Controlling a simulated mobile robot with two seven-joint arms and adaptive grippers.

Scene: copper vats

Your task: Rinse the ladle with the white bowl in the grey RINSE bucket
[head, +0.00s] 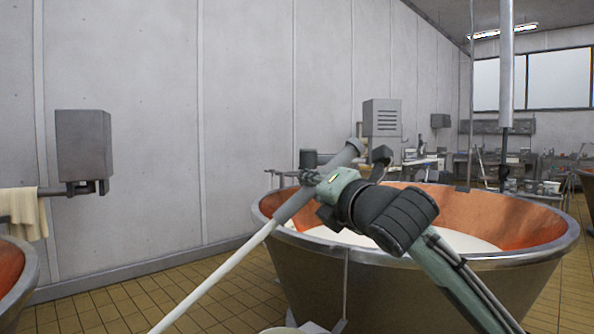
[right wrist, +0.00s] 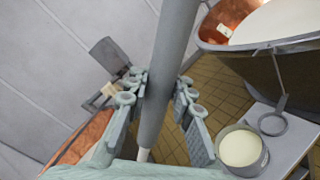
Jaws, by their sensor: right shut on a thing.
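The ladle shows as a long pole with a thick grey grip (head: 284,210) and a thin white shaft (head: 212,278). It slants down to the left and leaves the head view at the bottom edge. Its white bowl is not in view. My right gripper (head: 312,180) is shut around the grey grip, which also runs between the fingers in the right wrist view (right wrist: 168,85). A round grey bucket (right wrist: 264,158) with pale liquid stands at lower right in the right wrist view. No RINSE label is readable on it. My left gripper is not in view.
A large copper vat (head: 400,288) with white liquid stands behind my right arm. Another vat (head: 20,290) edges in at left, beneath a rail with a cloth (head: 28,213). The bucket rests on a grey stand (right wrist: 290,135). Tiled floor (head: 110,297) lies open between the vats.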

